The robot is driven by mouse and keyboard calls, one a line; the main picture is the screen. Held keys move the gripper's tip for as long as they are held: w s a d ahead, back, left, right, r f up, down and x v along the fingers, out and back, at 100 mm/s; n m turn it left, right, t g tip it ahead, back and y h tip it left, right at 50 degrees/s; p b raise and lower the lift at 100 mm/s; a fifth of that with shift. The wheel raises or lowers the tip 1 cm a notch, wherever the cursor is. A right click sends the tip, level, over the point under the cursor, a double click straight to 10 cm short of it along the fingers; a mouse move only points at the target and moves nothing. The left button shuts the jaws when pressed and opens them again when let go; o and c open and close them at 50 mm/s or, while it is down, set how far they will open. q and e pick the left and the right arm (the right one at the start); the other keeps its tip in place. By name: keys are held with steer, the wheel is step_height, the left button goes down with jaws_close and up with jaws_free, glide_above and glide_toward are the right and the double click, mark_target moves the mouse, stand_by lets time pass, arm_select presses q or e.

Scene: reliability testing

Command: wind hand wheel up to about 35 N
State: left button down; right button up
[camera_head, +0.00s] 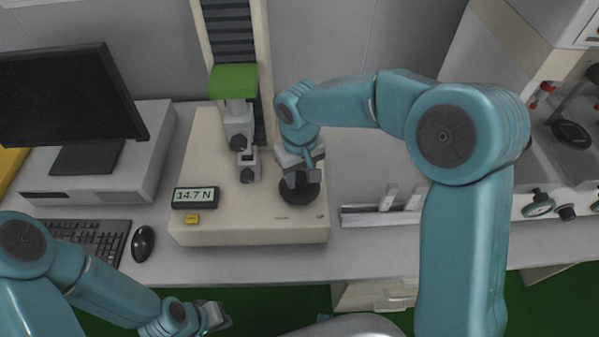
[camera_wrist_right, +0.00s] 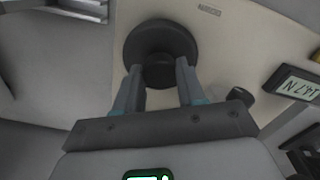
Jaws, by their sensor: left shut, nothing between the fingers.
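The black hand wheel (camera_wrist_right: 160,40) is round with a narrower hub, on the front right of the tester's base; in the head view its dark rim (camera_head: 300,193) shows below my right gripper (camera_head: 299,172). In the right wrist view, the fingers of my right gripper (camera_wrist_right: 158,78) stand on both sides of the hub and appear to touch it. The gripper points down at the wheel. The display (camera_head: 195,197) reads 14.7 N; it also shows upside down in the wrist view (camera_wrist_right: 297,84). My left gripper (camera_head: 217,317) is shut and empty, low in front of the bench.
The tester's column (camera_head: 233,35) with a green block (camera_head: 233,81) and grips (camera_head: 242,150) stands left of my right gripper. A yellow button (camera_head: 192,219) sits below the display. Monitor (camera_head: 70,95), keyboard (camera_head: 85,238) and mouse (camera_head: 143,243) are left; a metal rack (camera_head: 380,213) is right.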

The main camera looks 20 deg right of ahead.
stand_by(0.3)
steer(key=m+b, duration=0.2)
steer(key=m, duration=0.1)
steer(key=shift+f+m, duration=0.1)
steer(key=shift+m, duration=0.2)
steer(key=shift+m+b, duration=1)
steer(key=shift+m, duration=1.2)
steer(key=shift+r, duration=0.2)
steer(key=o, duration=0.8)
steer(key=shift+o, duration=1.2)
steer(key=shift+s+a, duration=0.1)
